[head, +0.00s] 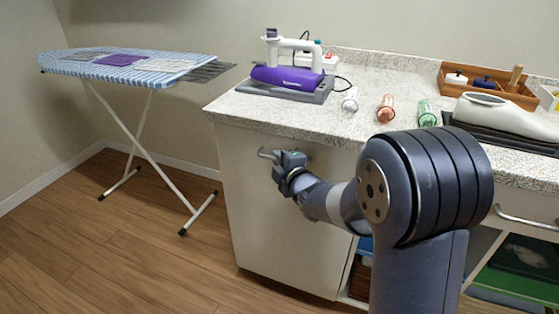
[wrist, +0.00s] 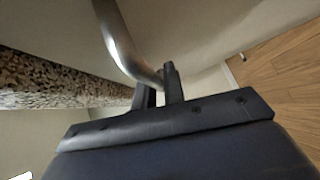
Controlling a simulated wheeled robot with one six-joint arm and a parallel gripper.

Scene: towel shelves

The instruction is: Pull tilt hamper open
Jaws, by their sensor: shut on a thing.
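The tilt hamper is the pale front panel (head: 270,215) under the speckled counter in the head view. Its top edge looks close under the counter, and I see no clear gap there. A curved metal bar handle (head: 266,154) sits near the top of the panel. My gripper (head: 286,160) is at this handle, shut on it. In the wrist view the handle (wrist: 118,40) runs down from the top and passes between the two dark fingers of my gripper (wrist: 160,88). My arm hides the right part of the handle and panel.
The counter (head: 300,119) overhangs just above the handle. An ironing board (head: 130,66) stands at left. Wooden floor (head: 110,250) is clear in front of the panel. Open shelves (head: 515,265) are at right.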

